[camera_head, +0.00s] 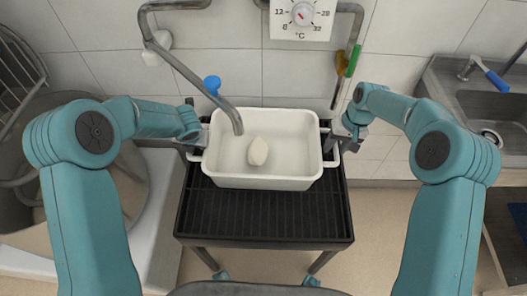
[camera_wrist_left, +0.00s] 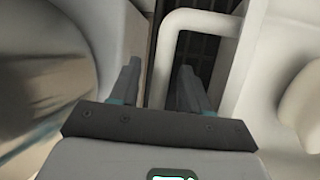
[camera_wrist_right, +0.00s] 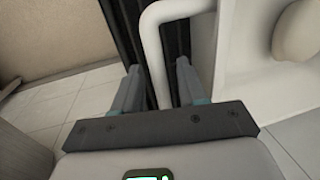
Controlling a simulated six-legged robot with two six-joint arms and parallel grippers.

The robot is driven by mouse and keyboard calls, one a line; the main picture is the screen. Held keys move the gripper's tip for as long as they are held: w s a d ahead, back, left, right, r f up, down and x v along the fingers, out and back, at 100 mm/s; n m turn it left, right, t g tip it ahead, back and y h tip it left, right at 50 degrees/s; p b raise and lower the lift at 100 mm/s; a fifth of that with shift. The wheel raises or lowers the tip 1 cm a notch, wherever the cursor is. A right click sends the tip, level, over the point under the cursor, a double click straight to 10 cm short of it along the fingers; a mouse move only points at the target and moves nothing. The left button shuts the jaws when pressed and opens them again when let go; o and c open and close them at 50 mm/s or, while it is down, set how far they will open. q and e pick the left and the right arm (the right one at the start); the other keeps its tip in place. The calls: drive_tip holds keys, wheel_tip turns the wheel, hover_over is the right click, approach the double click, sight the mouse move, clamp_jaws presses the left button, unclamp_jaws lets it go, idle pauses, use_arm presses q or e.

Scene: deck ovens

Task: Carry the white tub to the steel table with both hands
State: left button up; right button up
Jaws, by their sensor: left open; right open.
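The white tub (camera_head: 225,178) stands upright on a black slatted cart. A pale oval lump (camera_head: 258,151) lies inside it. My left gripper (camera_head: 199,146) is at the tub's left handle; in the left wrist view its open fingers (camera_wrist_left: 158,88) stand either side of the white handle bar (camera_wrist_left: 167,60). My right gripper (camera_head: 338,142) is at the right handle; in the right wrist view its open fingers (camera_wrist_right: 158,88) also straddle the handle bar (camera_wrist_right: 153,50). I cannot tell whether the fingers touch the bars. I cannot clearly identify the steel table.
The black cart (camera_head: 262,218) has bare slats in front of the tub. A bent tap pipe (camera_head: 190,75) with a blue knob (camera_head: 212,84) reaches over the tub's back left. A steel sink (camera_head: 485,105) is at right. Open floor (camera_head: 375,225) lies right of the cart.

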use_arm(q)
drive_tip(key=shift+w+a+f, duration=0.1)
drive_tip(key=shift+w+f, duration=0.05)
drive_tip(key=shift+f, duration=0.2)
use_arm(e)
drive_tip(key=shift+a+f, duration=0.1)
drive_tip(key=shift+f, duration=0.35)
use_arm(q)
clamp_jaws()
use_arm(e)
clamp_jaws()
use_arm(q)
drive_tip(key=shift+r, duration=0.15)
use_arm(e)
drive_tip(key=shift+r, duration=0.15)
